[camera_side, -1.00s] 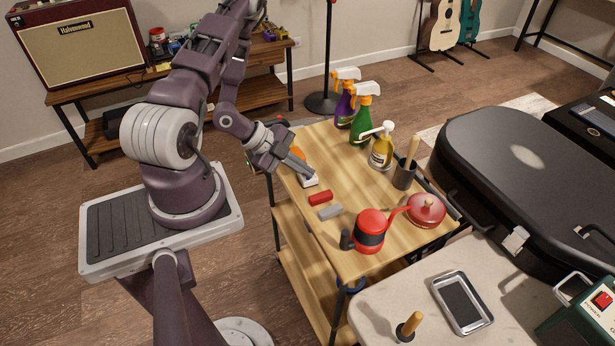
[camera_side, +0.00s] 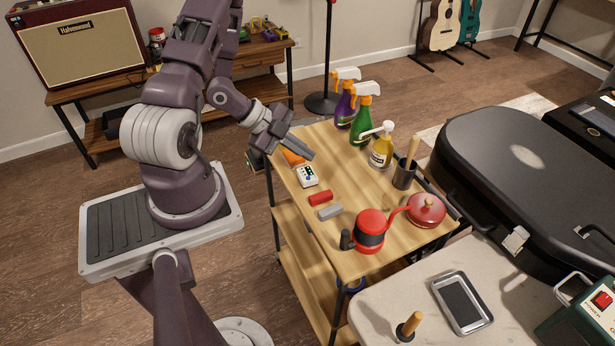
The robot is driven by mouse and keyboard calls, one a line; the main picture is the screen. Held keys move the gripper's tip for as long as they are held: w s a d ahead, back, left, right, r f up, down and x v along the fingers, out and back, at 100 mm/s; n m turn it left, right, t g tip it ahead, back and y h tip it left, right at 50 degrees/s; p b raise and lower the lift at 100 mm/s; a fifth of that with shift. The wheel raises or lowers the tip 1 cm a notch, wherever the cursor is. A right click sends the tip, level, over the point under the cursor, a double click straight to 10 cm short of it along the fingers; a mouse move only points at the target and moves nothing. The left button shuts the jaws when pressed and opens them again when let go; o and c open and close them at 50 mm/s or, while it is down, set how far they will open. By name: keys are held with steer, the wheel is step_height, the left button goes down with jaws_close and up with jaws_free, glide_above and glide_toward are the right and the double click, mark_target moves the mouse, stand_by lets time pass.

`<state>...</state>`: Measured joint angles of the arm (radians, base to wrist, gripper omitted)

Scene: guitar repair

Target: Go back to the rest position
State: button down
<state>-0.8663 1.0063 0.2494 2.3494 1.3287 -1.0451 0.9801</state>
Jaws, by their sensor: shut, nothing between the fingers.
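My gripper (camera_side: 304,148) is shut and empty. It is above the far left corner of the wooden cart top (camera_side: 325,243), pointing right and slightly down. A small white device with a dark screen (camera_side: 307,177) lies on the cart below the fingers, apart from them. An orange item (camera_side: 292,158) lies just beyond it, partly hidden by my gripper.
A red block (camera_side: 320,198) and a grey block (camera_side: 330,212) lie near the device. A black guitar case (camera_side: 525,165) lies to the right.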

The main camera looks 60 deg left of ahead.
steer(key=shift+r, duration=0.65)
